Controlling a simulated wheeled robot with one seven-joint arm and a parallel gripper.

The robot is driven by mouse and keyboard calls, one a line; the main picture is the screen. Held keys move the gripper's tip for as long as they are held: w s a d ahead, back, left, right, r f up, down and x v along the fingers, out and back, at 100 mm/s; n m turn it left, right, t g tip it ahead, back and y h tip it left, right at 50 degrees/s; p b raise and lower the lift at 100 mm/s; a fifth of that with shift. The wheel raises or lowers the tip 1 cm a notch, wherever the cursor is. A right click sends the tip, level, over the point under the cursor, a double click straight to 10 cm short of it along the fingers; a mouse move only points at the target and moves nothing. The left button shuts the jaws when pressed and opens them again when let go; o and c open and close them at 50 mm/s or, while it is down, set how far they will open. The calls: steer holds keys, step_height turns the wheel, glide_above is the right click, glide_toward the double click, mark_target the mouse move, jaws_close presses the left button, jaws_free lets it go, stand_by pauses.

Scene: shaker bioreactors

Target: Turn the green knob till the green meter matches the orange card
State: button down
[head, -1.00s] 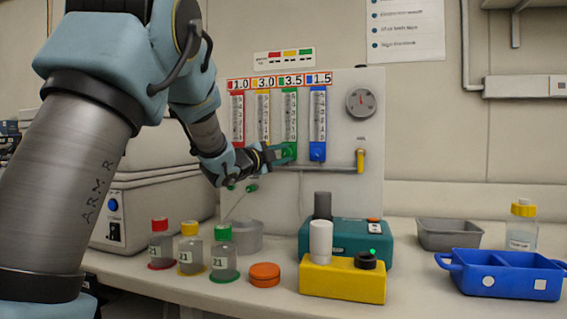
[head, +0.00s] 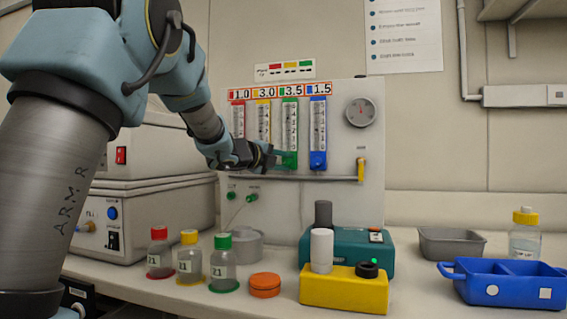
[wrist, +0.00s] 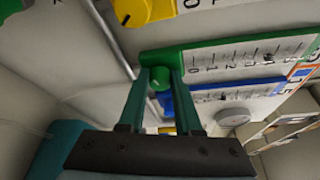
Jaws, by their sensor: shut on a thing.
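The green meter (head: 290,122) is the third of the upright meters on the white panel. An orange-bordered card reading 3.5 (head: 291,92) sits above it. The green knob (wrist: 160,82) is at the meter's bottom end. My gripper (wrist: 160,76) is shut on the green knob, one finger on each side. In the head view my gripper (head: 277,157) reaches the knob from the left and partly covers it. The green meter's scale (wrist: 250,52) shows in the wrist view, but its reading is too small to tell surely.
The blue meter (head: 318,122) and its knob (head: 318,160) are close on the right. A yellow knob (wrist: 135,10) lies near my gripper in the wrist view. A grey pipe with a yellow valve (head: 361,168) runs below the meters. Bottles and boxes stand on the bench.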

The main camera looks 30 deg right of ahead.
stand_by(0.3)
steer(key=c, duration=0.6)
jaws_free()
steer(key=shift+a+r, duration=0.1)
